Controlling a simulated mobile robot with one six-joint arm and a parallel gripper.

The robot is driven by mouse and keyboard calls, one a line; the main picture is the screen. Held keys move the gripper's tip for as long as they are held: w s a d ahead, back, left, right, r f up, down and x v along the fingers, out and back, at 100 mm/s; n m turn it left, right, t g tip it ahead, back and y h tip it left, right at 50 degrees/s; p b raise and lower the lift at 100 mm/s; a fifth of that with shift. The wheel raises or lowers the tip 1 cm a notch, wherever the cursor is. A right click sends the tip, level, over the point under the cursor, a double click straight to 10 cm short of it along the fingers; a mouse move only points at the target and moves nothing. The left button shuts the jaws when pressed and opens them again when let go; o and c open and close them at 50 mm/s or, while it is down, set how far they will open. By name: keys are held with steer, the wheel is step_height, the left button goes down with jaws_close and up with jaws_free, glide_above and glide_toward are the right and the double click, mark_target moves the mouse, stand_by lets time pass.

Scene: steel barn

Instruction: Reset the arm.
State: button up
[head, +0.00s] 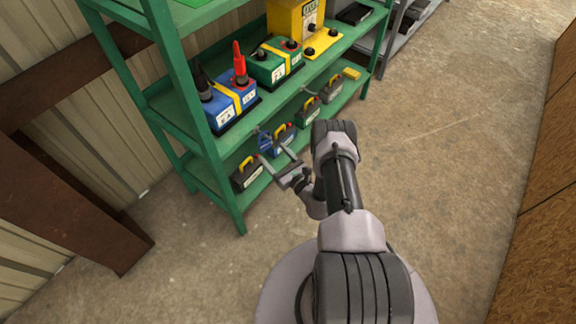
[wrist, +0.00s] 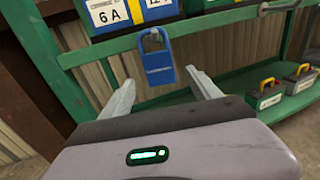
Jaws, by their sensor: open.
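My gripper (head: 269,150) is open and empty, reaching toward the front of the green shelf rack (head: 205,135). In the wrist view its two fingers (wrist: 160,78) are spread apart. A blue padlock-shaped piece (wrist: 158,66) with a shackle hangs at the edge of the middle shelf, beyond and between the fingertips. It also shows in the head view (head: 264,141), just past the fingers. The fingers do not appear to grip it. My arm extends from the base toward the rack, bent at the wrist.
Blue (head: 228,103) and green (head: 275,62) battery chargers and a yellow unit (head: 295,25) stand on the middle shelf. Several handled batteries, one dark (head: 246,175), stand on the lower shelf. A brown steel column (head: 75,215) is at left. The concrete floor (head: 460,130) at right is clear.

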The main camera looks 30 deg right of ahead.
steer(key=s+d+p, duration=0.1)
steer(key=s+p, duration=0.3)
steer(key=s, duration=0.9)
steer(key=w+a+r+n+g+y, duration=0.25)
steer(key=w+r+n+y, duration=0.2)
steer(key=r, duration=0.45)
steer(key=w+a+r+n+g+y, duration=0.1)
steer(key=w+a+r+n+y, duration=0.35)
steer(key=r, duration=0.35)
steer(key=s+a+r+n+g+y, duration=0.1)
steer(key=a+r+n+g+y, duration=0.1)
steer(key=a+r+n+g, duration=0.4)
steer(key=s+a+r+n+g+y, duration=0.2)
steer(key=a+r+n+g, duration=0.15)
steer(key=r, duration=0.45)
steer(key=s+a+r+n+g+h, duration=0.4)
steer(key=s+a+r+n+h, duration=0.25)
steer(key=s+r, duration=0.5)
steer(key=s+d+r+n+t+h, duration=0.2)
steer(key=s+r+n+t+h, duration=0.2)
steer(key=s, duration=0.6)
step_height(320, 180, up, 2)
steer(key=shift+d+r+n+t+h, duration=0.15)
steer(key=shift+n+t+h, duration=0.25)
steer(key=shift+n+h, duration=0.55)
